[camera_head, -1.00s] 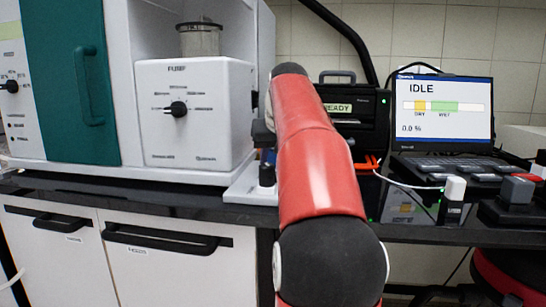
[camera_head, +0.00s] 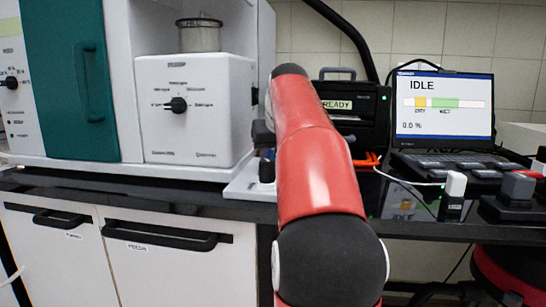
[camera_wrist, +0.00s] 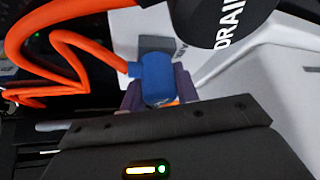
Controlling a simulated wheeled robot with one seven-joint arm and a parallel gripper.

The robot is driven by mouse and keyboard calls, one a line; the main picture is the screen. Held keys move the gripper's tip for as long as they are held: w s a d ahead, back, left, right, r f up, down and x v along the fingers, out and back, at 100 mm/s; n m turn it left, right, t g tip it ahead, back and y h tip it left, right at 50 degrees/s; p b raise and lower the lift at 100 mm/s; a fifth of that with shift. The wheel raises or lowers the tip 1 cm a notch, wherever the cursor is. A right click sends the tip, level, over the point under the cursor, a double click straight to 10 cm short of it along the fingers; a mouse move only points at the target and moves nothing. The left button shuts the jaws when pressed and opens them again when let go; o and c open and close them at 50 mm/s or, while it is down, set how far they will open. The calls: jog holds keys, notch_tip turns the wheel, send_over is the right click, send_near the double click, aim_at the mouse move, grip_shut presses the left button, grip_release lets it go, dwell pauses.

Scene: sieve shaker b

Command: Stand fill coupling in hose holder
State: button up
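The blue fill coupling (camera_wrist: 156,80), with an orange hose (camera_wrist: 85,45) running from its upper left side, is in the middle of the wrist view. The two fingers of my gripper (camera_wrist: 158,98) flank it closely and look shut on it. A dark grey block (camera_wrist: 155,46), which may be the hose holder, shows just beyond the coupling on a white surface. I cannot tell whether the coupling touches it. In the head view my red arm hides my gripper and the coupling. A bit of orange hose (camera_head: 368,162) shows right of my arm.
A black round part marked DRAIN (camera_wrist: 225,18) hangs close above right of the coupling. A white pump unit (camera_head: 195,112) stands left of my arm. A black case (camera_head: 355,108) marked READY and a laptop (camera_head: 443,110) showing IDLE stand to the right.

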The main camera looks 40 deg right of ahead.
jog(key=o, duration=0.5)
jog(key=shift+r, duration=0.1)
jog(key=p+v, duration=0.1)
jog(key=v, duration=0.7)
jog(key=shift+a, duration=0.1)
